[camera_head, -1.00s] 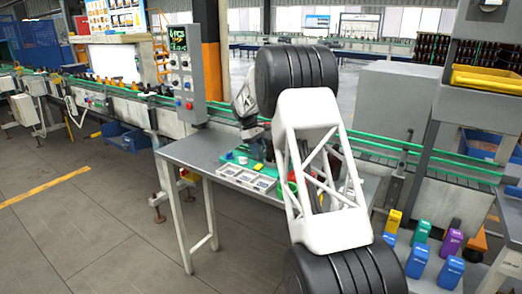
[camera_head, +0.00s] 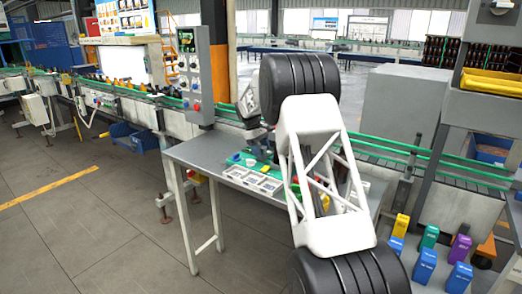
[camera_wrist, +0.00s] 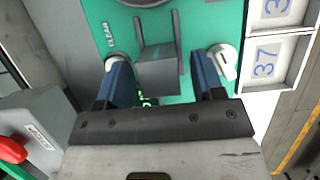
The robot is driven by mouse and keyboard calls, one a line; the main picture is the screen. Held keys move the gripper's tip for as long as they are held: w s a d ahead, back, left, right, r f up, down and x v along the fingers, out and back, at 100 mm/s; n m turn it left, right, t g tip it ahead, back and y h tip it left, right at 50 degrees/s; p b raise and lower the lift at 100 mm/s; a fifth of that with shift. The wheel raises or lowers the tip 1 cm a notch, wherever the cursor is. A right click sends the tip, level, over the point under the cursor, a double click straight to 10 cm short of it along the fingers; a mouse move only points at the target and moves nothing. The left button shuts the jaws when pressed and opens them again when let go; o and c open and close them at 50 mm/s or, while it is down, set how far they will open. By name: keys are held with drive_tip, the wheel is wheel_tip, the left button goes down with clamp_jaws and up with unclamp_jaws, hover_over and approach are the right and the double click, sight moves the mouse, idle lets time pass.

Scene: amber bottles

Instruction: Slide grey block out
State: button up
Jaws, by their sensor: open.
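A grey block (camera_wrist: 157,74) stands on a green board (camera_wrist: 204,22) in the wrist view, with two thin grey uprights beside it. My gripper (camera_wrist: 164,74) is open, with one blue finger on each side of the block and a visible gap to each. A white rounded piece (camera_wrist: 222,62) sits by the right fingertip, and another (camera_wrist: 116,60) by the left one. In the head view the green board (camera_head: 236,161) lies on the table, partly hidden by my arm. I cannot make out the block there.
White trays (camera_wrist: 277,62) marked with numbers adjoin the board's right side. A grey box with a red knob (camera_wrist: 12,150) is at the lower left. The grey table (camera_head: 205,152) has bare room at its left. Several coloured boxes (camera_head: 428,238) stand at the right.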

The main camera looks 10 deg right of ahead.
drive_tip(key=v, duration=0.7)
drive_tip(key=shift+r, duration=0.3)
drive_tip(key=shift+a, duration=0.1)
drive_tip(key=s+d+r+m+t+y, duration=0.1)
drive_tip(key=s+r, duration=0.4)
drive_tip(key=s, duration=0.7)
drive_tip(key=s+r+m+t, duration=0.15)
drive_tip(key=s+r, duration=0.35)
drive_tip(key=s, duration=0.7)
drive_tip(key=s+d+r+m+t+y, duration=0.15)
drive_tip(key=s+r, duration=0.35)
drive_tip(key=s, duration=0.7)
drive_tip(key=s+f+m+t, duration=0.1)
drive_tip(key=s+f, duration=0.4)
drive_tip(key=s, duration=1.3)
drive_tip(key=s+a+f+m, duration=0.1)
drive_tip(key=s+f+m, duration=0.3)
drive_tip(key=s, duration=1.5)
drive_tip(key=shift+f+t, duration=0.4)
drive_tip(key=shift+f, duration=0.65)
drive_tip(key=shift+s+a+y, duration=0.1)
drive_tip(key=shift+y, duration=0.15)
